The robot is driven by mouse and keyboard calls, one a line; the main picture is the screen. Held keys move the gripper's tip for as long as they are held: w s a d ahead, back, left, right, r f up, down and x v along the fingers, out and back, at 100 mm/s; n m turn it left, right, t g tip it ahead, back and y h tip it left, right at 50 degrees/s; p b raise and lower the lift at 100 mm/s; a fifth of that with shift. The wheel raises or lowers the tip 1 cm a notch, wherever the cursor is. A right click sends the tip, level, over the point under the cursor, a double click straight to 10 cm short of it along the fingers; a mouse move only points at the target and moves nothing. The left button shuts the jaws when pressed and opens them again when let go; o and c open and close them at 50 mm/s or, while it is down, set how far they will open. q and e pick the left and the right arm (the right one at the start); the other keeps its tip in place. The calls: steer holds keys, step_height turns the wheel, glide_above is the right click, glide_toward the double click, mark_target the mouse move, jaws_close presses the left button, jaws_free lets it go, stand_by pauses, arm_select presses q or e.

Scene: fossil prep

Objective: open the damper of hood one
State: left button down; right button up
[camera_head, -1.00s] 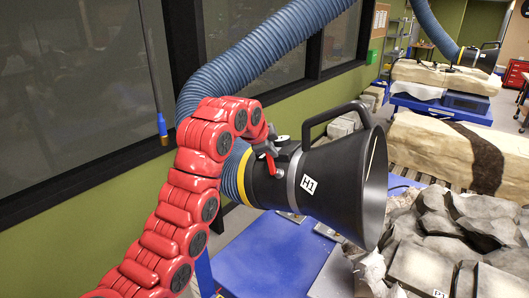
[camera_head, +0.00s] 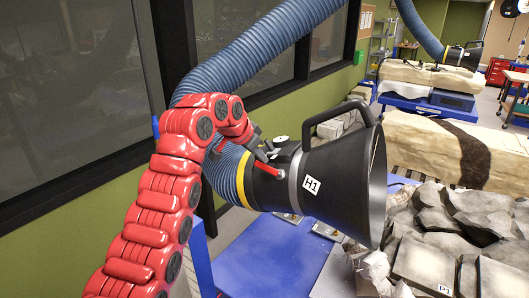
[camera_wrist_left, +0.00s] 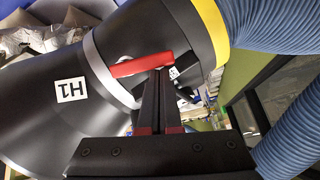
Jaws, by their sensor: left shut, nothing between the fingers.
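Hood one is a black cone (camera_head: 335,185) with an H1 label, a top handle and a yellow band. It hangs on a blue ribbed hose. Its red damper lever (camera_head: 268,171) lies slanted on the narrow neck, mostly along the hood's length. The lever also shows in the left wrist view (camera_wrist_left: 140,65). My left gripper (camera_head: 261,153) is shut and empty at the lever. In the left wrist view, its closed fingertips (camera_wrist_left: 160,73) are right against or just beside the lever; exact contact is unclear. My right gripper is not in view.
A blue table (camera_head: 268,255) lies below the hood. Grey rocks (camera_head: 450,225) sit at the right, below the hood's mouth. A second hood (camera_head: 460,55) hangs far back. The windowed wall (camera_head: 80,100) is at the left.

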arm_select(q)
steer(key=shift+s+a+f+n+b, duration=0.1)
steer(key=shift+a+f+n+b, duration=0.2)
steer(key=shift+f+n+b, duration=0.45)
steer(key=shift+s+a+r+g, duration=0.1)
steer(key=shift+a+g, duration=0.05)
steer(key=shift+g, duration=0.15)
steer(key=shift+b, duration=0.3)
